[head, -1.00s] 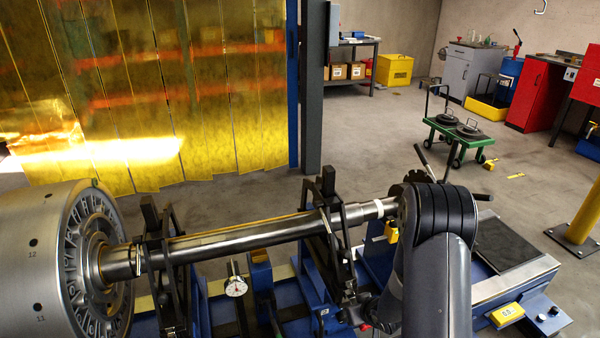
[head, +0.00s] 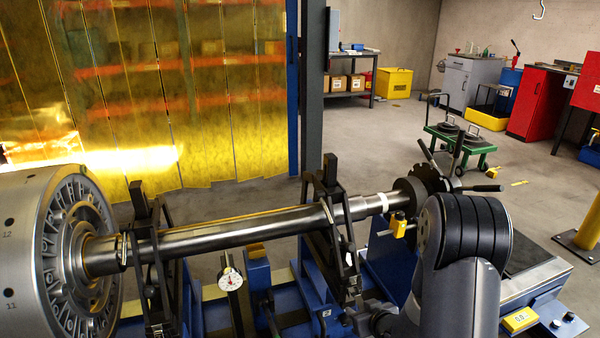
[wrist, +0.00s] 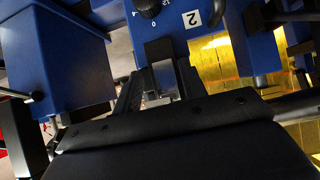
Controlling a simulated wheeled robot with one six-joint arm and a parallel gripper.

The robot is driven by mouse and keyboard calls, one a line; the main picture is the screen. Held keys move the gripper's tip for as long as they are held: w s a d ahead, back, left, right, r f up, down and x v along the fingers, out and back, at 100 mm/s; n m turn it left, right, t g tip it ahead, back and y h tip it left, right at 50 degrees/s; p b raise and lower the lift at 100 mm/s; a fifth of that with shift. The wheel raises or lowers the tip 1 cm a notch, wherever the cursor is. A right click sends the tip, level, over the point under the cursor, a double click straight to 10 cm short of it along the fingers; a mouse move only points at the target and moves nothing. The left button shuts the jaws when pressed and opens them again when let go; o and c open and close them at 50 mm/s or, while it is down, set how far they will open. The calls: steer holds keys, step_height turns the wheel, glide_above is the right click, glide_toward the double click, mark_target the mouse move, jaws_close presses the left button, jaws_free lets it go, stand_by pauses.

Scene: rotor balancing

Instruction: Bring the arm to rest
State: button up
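My arm (head: 470,255) stands at the lower right of the head view, bent over at its thick ribbed joint in front of the machine. It hides part of the machine's right end. In the wrist view the black body of my gripper fills the bottom, and the finger area (wrist: 162,72) lies in front of a blue block with a dial and a "2" label (wrist: 193,18). Whether the fingers are apart or together is unclear. I see nothing clearly held.
A dial gauge (head: 231,279) stands below the shaft. The spoked handwheel (head: 428,183) and a yellow tag (head: 399,225) are close to my arm. A green cart (head: 463,147), yellow curtain (head: 140,110) and yellow post (head: 592,225) stand beyond. Open floor lies behind the machine.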

steer(key=shift+w+f+t+y+b, duration=0.25)
steer(key=shift+f+t+b, duration=0.5)
steer(key=shift+b, duration=1.1)
steer(key=shift+a+r+t+b, duration=0.1)
steer(key=shift+r+t+b, duration=0.1)
steer(key=shift+t+b, duration=0.25)
steer(key=shift+r, duration=0.15)
